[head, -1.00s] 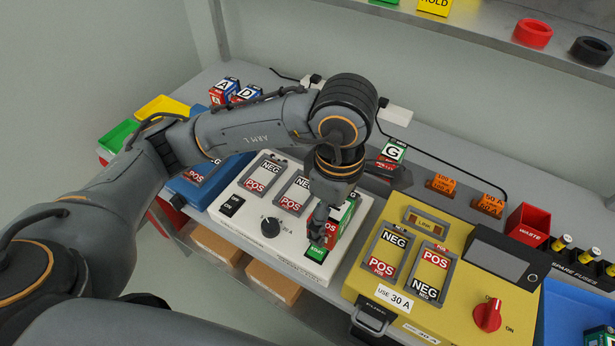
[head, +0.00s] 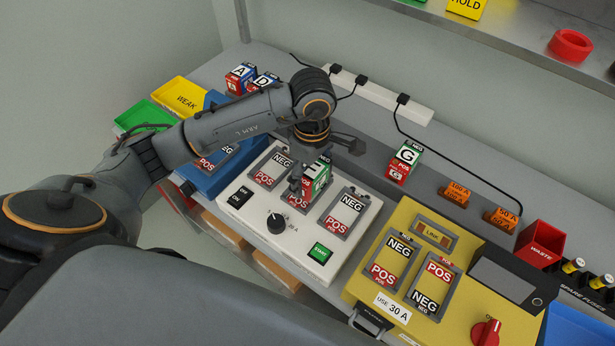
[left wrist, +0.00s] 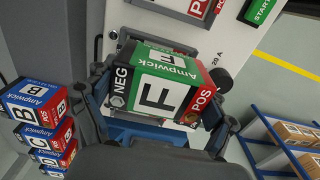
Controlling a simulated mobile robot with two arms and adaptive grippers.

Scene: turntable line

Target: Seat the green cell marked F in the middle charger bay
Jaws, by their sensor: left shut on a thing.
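The green cell marked F (head: 321,176) is held by my left gripper (head: 303,184) at the middle bay of the white charger (head: 235,212). In the left wrist view the cell (left wrist: 163,88) shows its F face, a black NEG end and a red POS end. My left gripper (left wrist: 155,118) is shut on it. The NEG end points to the back and the POS end to the front. The cell and fingers cover most of the middle bay; I cannot tell whether the cell touches it. The left bay (head: 270,168) and right bay (head: 343,213) look empty. My right gripper is not in view.
A green START button (head: 320,253) and a dial (head: 277,223) are on the charger. A cell marked G (head: 404,161) stands behind to the right. A yellow tester (head: 375,225) stands right of the charger. Blue cells, including A (head: 240,76), stand at the back left.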

